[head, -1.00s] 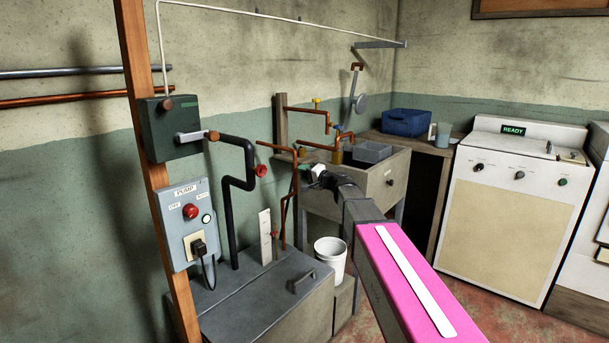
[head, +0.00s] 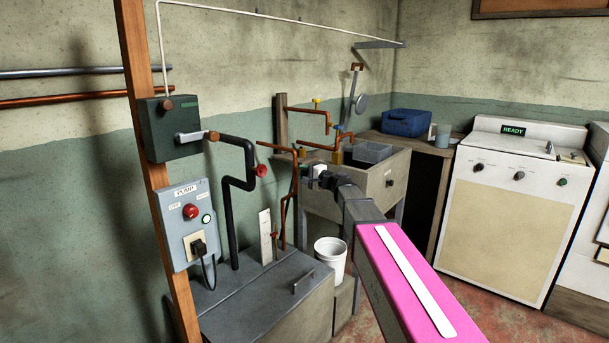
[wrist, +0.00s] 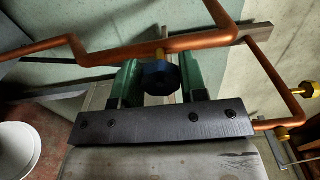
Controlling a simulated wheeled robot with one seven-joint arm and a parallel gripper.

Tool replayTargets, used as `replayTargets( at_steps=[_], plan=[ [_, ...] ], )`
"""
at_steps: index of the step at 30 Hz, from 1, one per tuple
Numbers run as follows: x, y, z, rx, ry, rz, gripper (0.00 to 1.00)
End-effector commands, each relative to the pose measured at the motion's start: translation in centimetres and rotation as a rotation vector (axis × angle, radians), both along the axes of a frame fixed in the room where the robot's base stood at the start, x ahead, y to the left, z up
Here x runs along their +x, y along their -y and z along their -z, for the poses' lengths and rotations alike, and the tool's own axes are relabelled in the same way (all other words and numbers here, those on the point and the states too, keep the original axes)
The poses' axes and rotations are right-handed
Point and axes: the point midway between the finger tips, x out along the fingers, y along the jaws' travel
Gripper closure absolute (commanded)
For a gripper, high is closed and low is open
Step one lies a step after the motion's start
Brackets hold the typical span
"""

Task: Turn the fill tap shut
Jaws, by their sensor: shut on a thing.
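In the wrist view a dark blue knob (wrist: 160,76) sits on a brass stem at a copper pipe (wrist: 195,44). The green fingers of my gripper (wrist: 160,84) stand on either side of the knob, shut on it. In the head view my gripper (head: 316,170) is at the copper pipework in front of the sink, by a brass fitting (head: 302,152); the held knob is hidden there. Other taps show: a yellow one (head: 316,100), a small blue one (head: 338,128) and a red one (head: 261,170). I see no label naming the fill tap.
A grey sink (head: 385,180) stands behind my arm. A white bucket (head: 331,251) is below, beside a grey lidded tank (head: 265,300). A pump switch box (head: 190,222) is on the wooden post at left. A white machine (head: 512,200) stands at right.

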Motion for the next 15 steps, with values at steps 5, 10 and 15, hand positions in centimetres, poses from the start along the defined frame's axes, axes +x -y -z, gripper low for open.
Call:
replayTargets(
  at_steps=[5,10,15],
  plan=[
    [-0.02,0.04,0.07,0.000,-0.001,0.001,0.35],
    [-0.02,0.04,0.04,0.000,0.000,0.001,0.35],
    [-0.21,0.23,0.03,0.000,0.000,0.001,0.35]
  ],
)
